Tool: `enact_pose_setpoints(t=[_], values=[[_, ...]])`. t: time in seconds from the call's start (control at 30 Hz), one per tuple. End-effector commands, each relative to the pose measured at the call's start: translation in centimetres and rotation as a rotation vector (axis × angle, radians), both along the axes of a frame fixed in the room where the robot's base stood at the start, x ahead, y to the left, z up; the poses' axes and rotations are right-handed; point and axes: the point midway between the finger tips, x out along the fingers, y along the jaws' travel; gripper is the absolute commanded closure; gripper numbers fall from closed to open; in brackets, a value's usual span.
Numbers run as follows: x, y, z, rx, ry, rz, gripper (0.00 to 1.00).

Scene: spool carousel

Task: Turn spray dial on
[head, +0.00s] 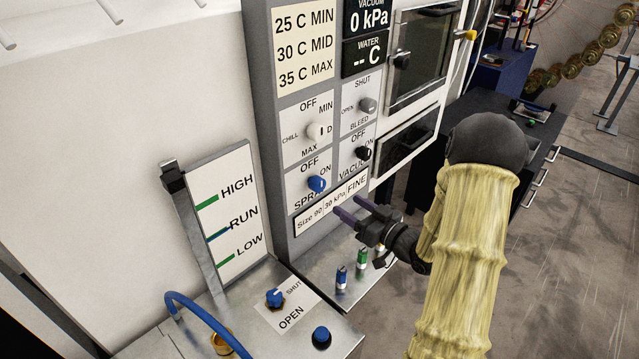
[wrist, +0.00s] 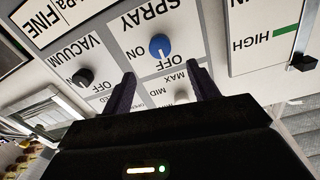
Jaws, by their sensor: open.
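The spray dial (head: 317,184) is a blue knob on the grey panel, with OFF printed above it and ON to its right. In the wrist view the panel looks upside down, and the blue spray dial (wrist: 160,46) shows near the top middle, with a pale mark that seems to point toward OFF. My gripper (head: 348,205) is open and empty, below and to the right of the dial in the head view. In the wrist view the dial lies just beyond my gripper (wrist: 162,73), between the lines of its two dark purple fingers, not visibly touched.
The black vacuum knob (head: 363,153) is close beside the spray dial, and the white chill knob (head: 316,132) is above it. A size label (head: 331,205) is below. Blue and green fittings (head: 362,257) stand on the metal ledge under my gripper. A blue OPEN/SHUT knob (head: 275,297) is lower left.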

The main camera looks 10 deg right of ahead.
Motion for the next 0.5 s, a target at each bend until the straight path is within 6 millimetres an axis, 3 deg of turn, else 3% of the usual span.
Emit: enact_pose_setpoints(t=[0.5], values=[[7.8,5.0,0.2,0.0,0.0,0.003,0.41]])
